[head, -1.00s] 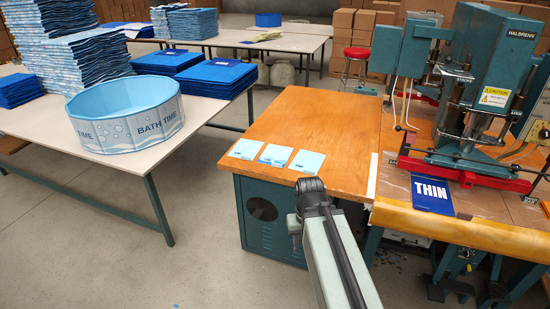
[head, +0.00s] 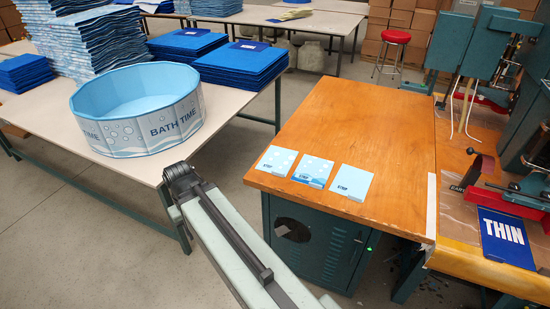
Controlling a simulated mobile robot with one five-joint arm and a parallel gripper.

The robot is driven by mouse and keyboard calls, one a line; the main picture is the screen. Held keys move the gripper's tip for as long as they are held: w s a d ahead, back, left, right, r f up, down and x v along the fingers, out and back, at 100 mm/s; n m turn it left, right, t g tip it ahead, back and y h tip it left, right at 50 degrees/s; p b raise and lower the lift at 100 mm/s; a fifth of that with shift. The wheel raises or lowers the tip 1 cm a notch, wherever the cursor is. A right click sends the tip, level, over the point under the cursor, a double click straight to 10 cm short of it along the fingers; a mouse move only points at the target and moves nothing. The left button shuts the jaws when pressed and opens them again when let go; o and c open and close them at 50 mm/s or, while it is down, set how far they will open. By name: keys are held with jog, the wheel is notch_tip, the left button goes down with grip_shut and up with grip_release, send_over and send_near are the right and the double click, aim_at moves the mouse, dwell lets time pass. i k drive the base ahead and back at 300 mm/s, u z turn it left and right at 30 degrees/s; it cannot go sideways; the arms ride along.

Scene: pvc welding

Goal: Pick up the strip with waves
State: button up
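Three light-blue strips lie flat in a row on the front edge of the wooden table (head: 375,125). The left strip (head: 277,160) has pale bubble dots. The middle strip (head: 312,171) has a darker blue wavy band along its lower part, so it looks like the strip with waves. The right strip (head: 352,182) looks plain with a small dark print. My arm reaches up from the bottom of the picture and ends in a dark joint left of the wooden table, apart from all the strips. No gripper fingers can be made out.
A round "BATH TIME" tub (head: 138,108) stands on the pale table (head: 95,168) at left, near stacks of blue panels (head: 240,65). A welding machine with a blue "THIN" sheet (head: 505,238) is at right. A red stool (head: 396,38) stands behind. Floor shows between the tables.

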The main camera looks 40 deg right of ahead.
aim_at(314, 172)
jog(key=u, duration=0.15)
jog(key=i, duration=0.95)
jog(key=z, duration=0.1)
jog(key=k, duration=0.7)
jog(key=u, duration=0.25)
jog(key=i, duration=0.7)
jog(key=z, duration=0.1)
